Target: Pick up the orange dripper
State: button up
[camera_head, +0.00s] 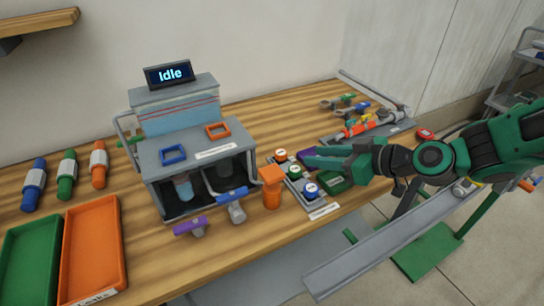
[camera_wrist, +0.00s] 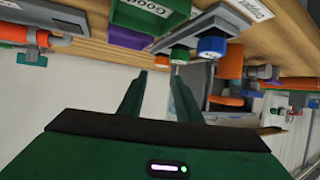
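An orange upright piece with a wider, blocky head (camera_head: 271,187) stands near the bench's front edge, just right of the grey skid. It best fits the orange dripper, though I cannot be sure from its shape. In the wrist view an orange block (camera_wrist: 229,62) beyond the blue button looks like the same piece. My gripper (camera_head: 311,159) reaches in from the right, above the button strip and right of the orange piece, apart from it. In the wrist view my fingers (camera_wrist: 160,82) are spread with nothing between them.
The grey skid (camera_head: 196,150) carries an "Idle" display. A button strip (camera_head: 317,206) and a green "Good" bin (camera_wrist: 140,14) lie near my gripper. Orange (camera_head: 119,262) and green (camera_head: 12,272) trays are at left. An orange-bodied pipe assembly (camera_head: 358,129) lies at back right.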

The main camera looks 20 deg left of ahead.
aim_at(283, 153)
jog(key=o, duration=0.5)
jog(key=shift+s+a, duration=0.1)
jog(key=shift+a, duration=0.2)
jog(key=shift+c, duration=0.2)
jog(key=shift+a+f, duration=0.1)
jog(key=shift+a, duration=0.2)
jog(key=x, duration=0.5)
jog(key=shift+x, duration=2.7)
